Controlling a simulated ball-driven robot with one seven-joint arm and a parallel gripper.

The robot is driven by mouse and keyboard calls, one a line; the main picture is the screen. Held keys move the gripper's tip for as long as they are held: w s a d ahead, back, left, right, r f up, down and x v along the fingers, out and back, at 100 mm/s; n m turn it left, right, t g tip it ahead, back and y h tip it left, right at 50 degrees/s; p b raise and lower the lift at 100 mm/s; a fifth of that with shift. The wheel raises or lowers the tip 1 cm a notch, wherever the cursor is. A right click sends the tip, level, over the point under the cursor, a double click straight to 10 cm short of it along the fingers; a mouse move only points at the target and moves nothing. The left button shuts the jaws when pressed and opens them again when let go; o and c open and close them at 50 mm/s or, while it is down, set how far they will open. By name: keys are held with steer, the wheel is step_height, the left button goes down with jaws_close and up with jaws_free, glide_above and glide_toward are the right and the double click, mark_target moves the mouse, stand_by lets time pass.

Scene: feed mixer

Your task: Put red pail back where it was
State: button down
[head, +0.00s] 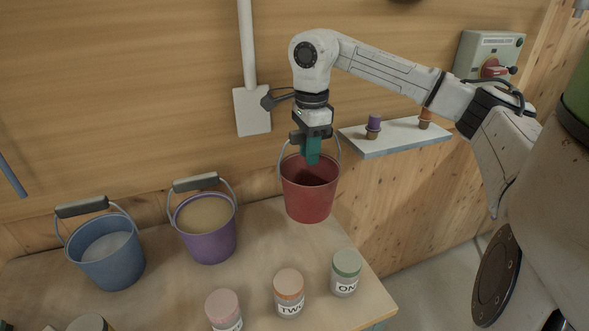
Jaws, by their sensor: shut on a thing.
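The red pail (308,200) is upright at the right back part of the bench. Its wire handle rises on both sides to my gripper (312,148), which is directly above the pail and shut on the handle. A teal piece hangs between the jaws over the pail's mouth. The visible inside of the pail is dark red, with no contents showing; its bottom is hidden. I cannot tell whether the pail's base touches the bench or is a little above it.
On the bench (262,228), a purple pail (212,246) with tan contents and a blue pail (112,264) with pale contents stand to the left. Jars with pink (223,306), orange (289,284) and green (347,264) lids stand in front. A shelf (400,140) is at right.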

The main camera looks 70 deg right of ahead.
mark_target(296, 163)
steer(key=w+f, duration=0.1)
steer(key=f, duration=0.1)
steer(key=w+d+f, duration=0.1)
steer(key=w+f, duration=0.1)
steer(key=shift+w+f+p, duration=0.2)
steer(key=shift+f+p, duration=0.05)
steer(key=shift+p, duration=0.15)
steer(key=f+p, duration=0.1)
steer(key=f, duration=0.2)
steer(key=shift+w, duration=0.2)
steer(key=shift+d+f, duration=0.1)
steer(key=shift+f, duration=0.2)
steer(key=shift+f, duration=0.15)
steer(key=c, duration=0.9)
jaws_free()
step_height(296, 163, up, 12)
steer(key=shift+r+b, duration=0.2)
steer(key=shift+b, duration=0.85)
